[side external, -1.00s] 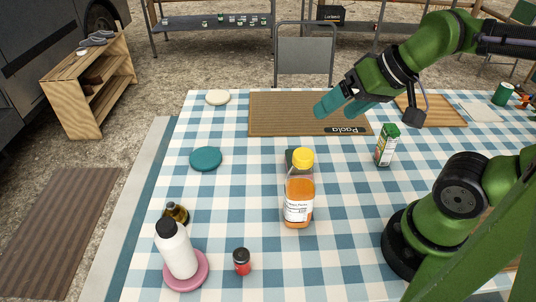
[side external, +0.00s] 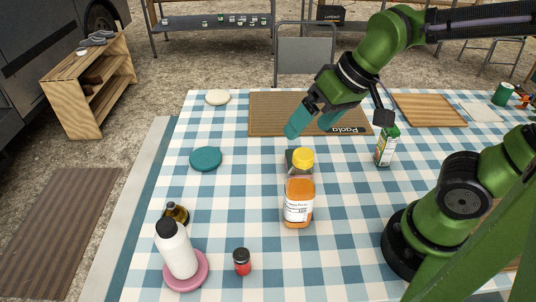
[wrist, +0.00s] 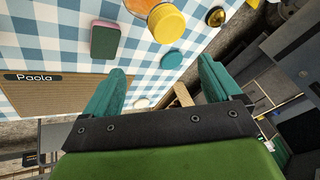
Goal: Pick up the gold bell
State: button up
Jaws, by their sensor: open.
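The gold bell (side external: 177,211), a small shiny gold thing with a dark part, stands at the left of the checkered table, partly hidden behind a white bottle (side external: 177,250). What looks like the same bell (wrist: 216,17) shows near the top of the wrist view, right of a yellow cap. My gripper (side external: 310,126) is open and empty, above the near part of the brown mat (side external: 285,108), well to the right of and behind the bell. In the wrist view the teal fingers of my gripper (wrist: 162,72) are spread apart with nothing held between them.
A tall orange bottle (side external: 299,195) with a yellow cap stands mid-table, with a sponge (wrist: 105,39) behind it. A teal disc (side external: 206,158), a red jar (side external: 242,262), a pink plate (side external: 201,277) and a carton (side external: 387,146) stand around. The table's left edge lies beyond the bell.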

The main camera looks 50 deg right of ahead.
aim_at(173, 204)
jog(key=w+a+f+n+g, duration=0.1)
jog(key=w+a+f+n, duration=0.2)
jog(key=w+a+n, duration=0.5)
jog(key=w+a+f+n, duration=0.1)
jog(key=w+a+f, duration=0.3)
jog(key=a, duration=0.8)
jog(key=x, duration=0.9)
jog(key=shift+w+f, duration=0.15)
jog(key=shift+w, duration=0.35)
jog(key=shift+w+x, duration=0.2)
jog(key=shift+x, duration=1.3)
jog(key=shift+w+x, duration=0.2)
jog(key=shift+x, duration=1.3)
jog(key=shift+c, duration=0.2)
jog(key=shift+r, duration=0.2)
jog(key=c, duration=1.2)
